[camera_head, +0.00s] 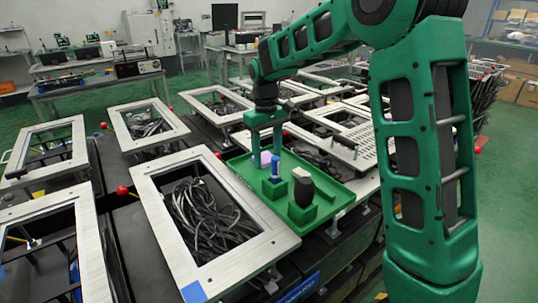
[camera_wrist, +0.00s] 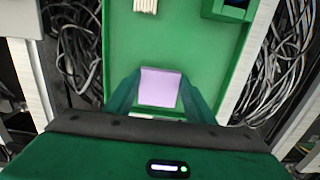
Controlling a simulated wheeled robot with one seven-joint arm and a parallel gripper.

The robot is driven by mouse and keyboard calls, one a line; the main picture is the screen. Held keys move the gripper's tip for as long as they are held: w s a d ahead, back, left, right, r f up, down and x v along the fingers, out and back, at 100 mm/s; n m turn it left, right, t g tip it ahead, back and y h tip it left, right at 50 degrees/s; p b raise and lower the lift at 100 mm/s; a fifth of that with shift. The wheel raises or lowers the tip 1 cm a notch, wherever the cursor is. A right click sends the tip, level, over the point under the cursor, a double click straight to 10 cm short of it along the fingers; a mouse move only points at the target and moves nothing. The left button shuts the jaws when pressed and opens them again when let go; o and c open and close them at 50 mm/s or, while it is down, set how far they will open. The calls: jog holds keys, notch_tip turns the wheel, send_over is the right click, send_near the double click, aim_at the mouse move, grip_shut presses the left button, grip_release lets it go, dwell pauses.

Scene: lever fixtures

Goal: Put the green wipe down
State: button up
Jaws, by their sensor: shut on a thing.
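No green wipe shows clearly; the piece in my gripper looks lilac. My gripper (camera_head: 266,150) points down over the far left part of a green tray (camera_head: 335,185). Its two green fingers are closed on the lilac piece (camera_wrist: 159,87), which shows between the fingertips in the wrist view. In the head view the lilac piece (camera_head: 265,158) is small and partly hidden by a finger. It is over the tray floor; I cannot tell whether it touches it.
A blue upright item (camera_head: 275,167) stands in a green holder in the tray. A dark item with a pale top (camera_head: 303,187) stands in another holder. A pale ridged item (camera_wrist: 146,6) is at the wrist view's top. Framed openings with black cables (camera_head: 208,220) surround the tray.

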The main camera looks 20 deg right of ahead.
aim_at(267, 158)
jog(key=shift+s+f, duration=0.1)
jog(key=shift+f, duration=0.15)
jog(key=shift+s+f, duration=0.2)
jog(key=shift+f, duration=0.2)
jog(key=o, duration=1.4)
jog(key=shift+a, duration=0.25)
jog(key=shift+w+r, duration=0.15)
jog(key=shift+r, duration=0.2)
notch_tip(267, 158, up, 13)
jog(key=shift+w+d+f, duration=0.15)
jog(key=shift+w+d, duration=0.1)
jog(key=shift+w, duration=0.05)
